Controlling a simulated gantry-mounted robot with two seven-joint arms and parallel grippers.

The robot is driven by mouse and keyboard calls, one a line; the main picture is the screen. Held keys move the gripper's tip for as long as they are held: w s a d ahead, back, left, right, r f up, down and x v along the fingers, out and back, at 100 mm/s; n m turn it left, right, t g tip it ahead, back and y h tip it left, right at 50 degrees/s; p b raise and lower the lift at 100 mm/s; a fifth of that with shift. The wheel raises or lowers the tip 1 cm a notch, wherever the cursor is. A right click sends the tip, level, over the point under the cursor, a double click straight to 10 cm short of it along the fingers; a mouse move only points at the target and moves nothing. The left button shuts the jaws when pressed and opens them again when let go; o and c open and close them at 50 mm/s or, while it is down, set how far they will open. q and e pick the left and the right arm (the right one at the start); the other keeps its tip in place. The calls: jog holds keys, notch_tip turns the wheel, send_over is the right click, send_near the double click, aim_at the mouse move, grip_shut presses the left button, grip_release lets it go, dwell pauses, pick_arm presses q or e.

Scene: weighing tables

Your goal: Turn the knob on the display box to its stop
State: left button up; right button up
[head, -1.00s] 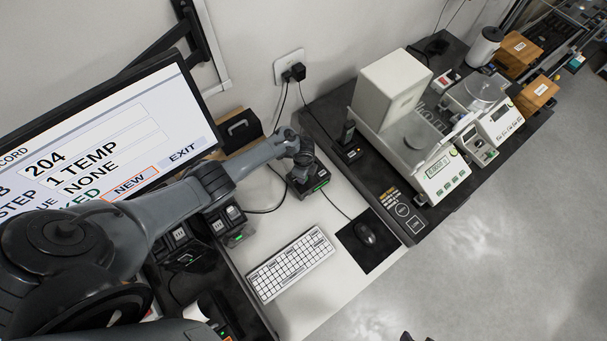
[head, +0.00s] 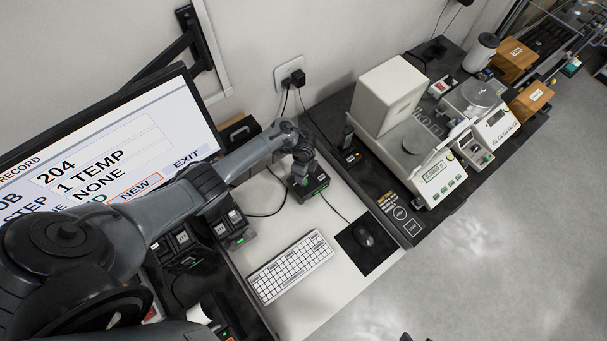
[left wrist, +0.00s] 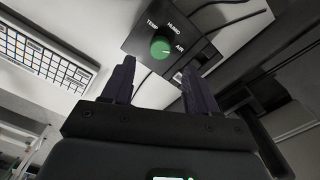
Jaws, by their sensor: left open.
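The display box (left wrist: 205,20) is a black box in the left wrist view, with a round green knob (left wrist: 160,47) on its face. Labels TEMP, HUMID and AIR surround the knob; its exact pointer direction is too small to tell. My left gripper (left wrist: 158,67) is open, its two dark fingers pointing at the box on either side of the knob's line, with nothing between them. The knob appears beyond the fingertips, apart from them. In the head view, my left gripper (head: 303,172) hangs over the box (head: 312,192), hiding part of it. Small dark tips at the bottom edge may be my right gripper.
A white keyboard (head: 291,266) and a mouse (head: 364,236) on a black mat lie nearby. A monitor (head: 115,160) stands left. A balance (head: 430,178) stands on the dark table to the right. Cables run behind and beside the box.

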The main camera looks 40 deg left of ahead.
pick_arm(q)
jog(key=shift+r+p, duration=0.5)
jog(key=shift+r, duration=1.5)
